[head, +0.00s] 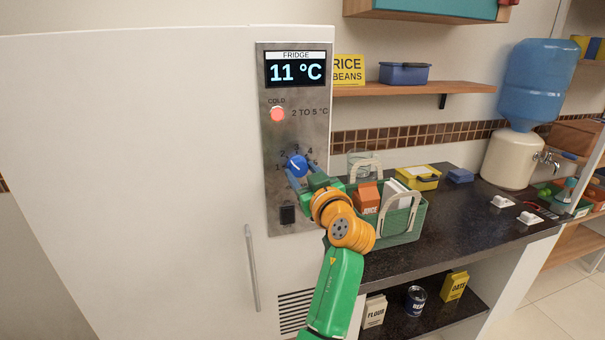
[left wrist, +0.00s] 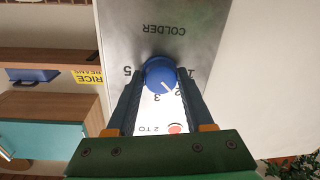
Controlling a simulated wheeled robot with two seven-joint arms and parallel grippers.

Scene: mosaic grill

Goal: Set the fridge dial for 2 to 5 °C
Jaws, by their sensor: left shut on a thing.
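The blue fridge dial (head: 296,165) sits on the grey metal panel (head: 272,215) of the white fridge. Its white pointer line points up and left, roughly at the 2. The left wrist view shows the blue dial (left wrist: 160,75) upside down, between both fingers. My left gripper (head: 300,178) is shut on the dial, one finger on each side. The fridge display (head: 295,69) reads 11 °C. Below it, a round light (head: 277,114) beside "2 TO 5 °C" glows red. My right gripper is not in view.
A green crate (head: 405,229) with a juice carton stands on the dark counter close right of my left arm. A yellow box (head: 417,177) and a water dispenser (head: 512,158) stand farther right. The fridge handle (head: 252,268) is below left of the panel.

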